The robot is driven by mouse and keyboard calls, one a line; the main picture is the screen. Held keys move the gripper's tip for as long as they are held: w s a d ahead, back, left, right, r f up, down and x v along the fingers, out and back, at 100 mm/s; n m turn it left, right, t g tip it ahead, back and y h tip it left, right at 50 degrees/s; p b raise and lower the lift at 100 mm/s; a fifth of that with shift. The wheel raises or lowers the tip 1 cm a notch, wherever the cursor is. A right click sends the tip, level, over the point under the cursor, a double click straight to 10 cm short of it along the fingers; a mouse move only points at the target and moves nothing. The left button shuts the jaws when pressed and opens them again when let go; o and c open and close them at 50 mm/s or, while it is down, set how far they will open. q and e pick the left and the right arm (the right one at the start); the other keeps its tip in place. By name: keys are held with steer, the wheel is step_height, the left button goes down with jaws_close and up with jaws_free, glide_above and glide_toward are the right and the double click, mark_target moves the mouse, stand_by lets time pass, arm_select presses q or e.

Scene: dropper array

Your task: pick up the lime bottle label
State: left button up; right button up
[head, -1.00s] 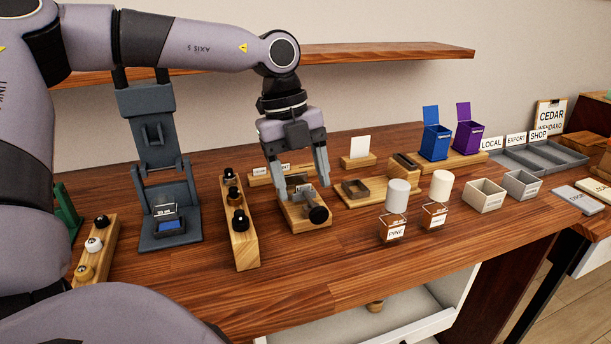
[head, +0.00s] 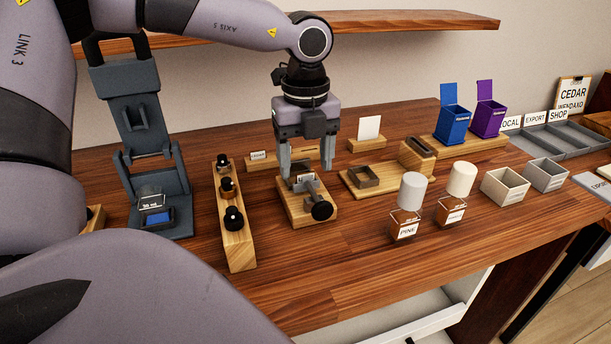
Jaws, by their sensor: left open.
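My left gripper (head: 305,172) is open, pointing down, with its fingers over a small wooden fixture (head: 296,215) that has a black knob (head: 322,210). A small piece with a dark mark (head: 304,184) shows between the fingers on the fixture; I cannot tell whether the fingers touch it. Behind the gripper is a low wooden strip (head: 274,161) with a small white label (head: 258,155) at its left end. Its print is too small to read, and the gripper hides part of the strip. I cannot make out which label is the lime one. My right gripper is not in view.
A wooden rack of black-capped droppers (head: 236,240) and a dark grey press (head: 155,170) stand left. Two bottles, the nearer marked PINE (head: 407,229), stand right. A blank white card (head: 369,128) stands behind. The front of the table (head: 350,280) is clear.

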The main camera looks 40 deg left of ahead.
arm_select(q)
steer(key=shift+f, duration=0.8)
steer(key=c, duration=0.9)
steer(key=shift+o, duration=0.2)
